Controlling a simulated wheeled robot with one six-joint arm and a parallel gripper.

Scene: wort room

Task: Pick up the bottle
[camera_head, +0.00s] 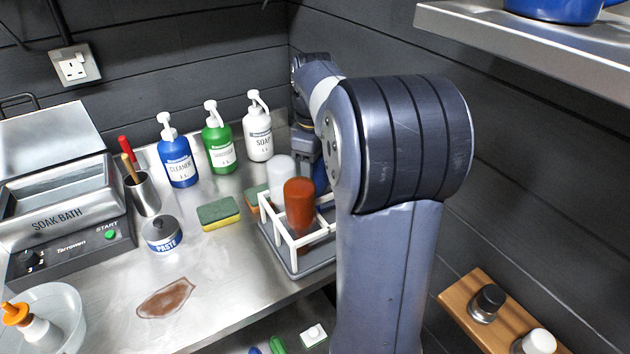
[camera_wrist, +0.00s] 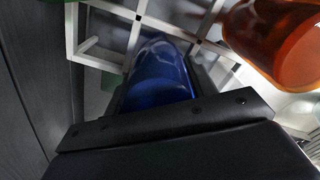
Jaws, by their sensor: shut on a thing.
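A blue bottle (camera_wrist: 158,72) stands between the fingers of my gripper (camera_wrist: 160,92) in the wrist view, and the gripper is shut on it. The bottle is in or just over a cell of the white-framed rack (camera_head: 290,255); I cannot tell if it is lifted. In the head view only a sliver of the blue bottle (camera_head: 320,180) shows, and my arm hides most of the gripper. An orange-brown bottle (camera_head: 299,203) and a whitish one (camera_head: 281,170) stand in the same rack. The orange-brown bottle (camera_wrist: 275,45) is close on the right in the wrist view.
Cleaner (camera_head: 178,165), green (camera_head: 219,150) and soap (camera_head: 258,138) pump bottles stand at the back. Sponges (camera_head: 218,213), a paste tin (camera_head: 162,235) and a soak bath (camera_head: 60,215) are to the left. A brown stain (camera_head: 166,298) marks the bench. A shelf (camera_head: 530,45) overhangs at right.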

